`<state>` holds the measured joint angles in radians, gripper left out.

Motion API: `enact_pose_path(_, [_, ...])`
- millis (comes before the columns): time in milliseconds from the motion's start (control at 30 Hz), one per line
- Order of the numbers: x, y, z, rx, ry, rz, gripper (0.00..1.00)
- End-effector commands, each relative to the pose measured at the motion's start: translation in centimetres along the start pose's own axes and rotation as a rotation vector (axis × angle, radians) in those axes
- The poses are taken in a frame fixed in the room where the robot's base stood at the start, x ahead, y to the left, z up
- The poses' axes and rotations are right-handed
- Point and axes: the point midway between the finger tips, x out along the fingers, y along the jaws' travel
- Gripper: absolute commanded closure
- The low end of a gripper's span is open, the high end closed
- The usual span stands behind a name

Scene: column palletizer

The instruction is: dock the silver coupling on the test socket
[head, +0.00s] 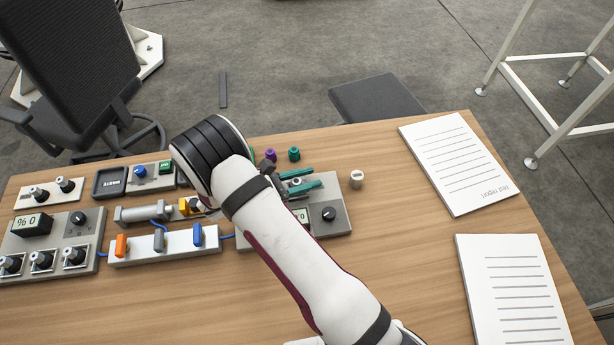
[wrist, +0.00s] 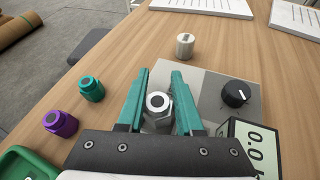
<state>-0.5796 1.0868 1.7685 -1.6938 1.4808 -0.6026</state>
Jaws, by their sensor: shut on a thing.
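My gripper (wrist: 160,80) has teal fingers, shut on the silver coupling (wrist: 158,103), a metal ring with a dark centre and a hex-shaped body. It is over the grey test box, which has a black knob (wrist: 236,94) and a readout (wrist: 252,141). In the head view my gripper (head: 314,178) is over the same box (head: 340,211). The test socket is not clearly distinguishable beneath the coupling; I cannot tell whether they touch.
Purple (wrist: 61,123) and teal (wrist: 91,88) couplings stand left of my gripper in the wrist view. A pale cylinder (head: 357,179) stands beyond the box. A switch strip (head: 165,246) and control panels (head: 50,234) fill the left. Paper sheets (head: 460,163) lie right, with bare wood between.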

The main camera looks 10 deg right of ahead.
Motion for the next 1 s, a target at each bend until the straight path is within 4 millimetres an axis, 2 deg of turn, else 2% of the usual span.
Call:
enact_pose_path(467, [0.4,-0.1,-0.9,0.000,0.000,0.000,1.00])
enact_pose_path(500, [0.4,-0.1,-0.9,0.000,0.000,0.000,0.62])
enact_pose_path(567, [0.4,-0.1,-0.9,0.000,0.000,0.000,0.53])
enact_pose_path(833, [0.3,-0.1,-0.9,0.000,0.000,0.000,0.53])
enact_pose_path(1000, [-1.3,0.0,-0.9,-0.001,0.000,0.003,0.53])
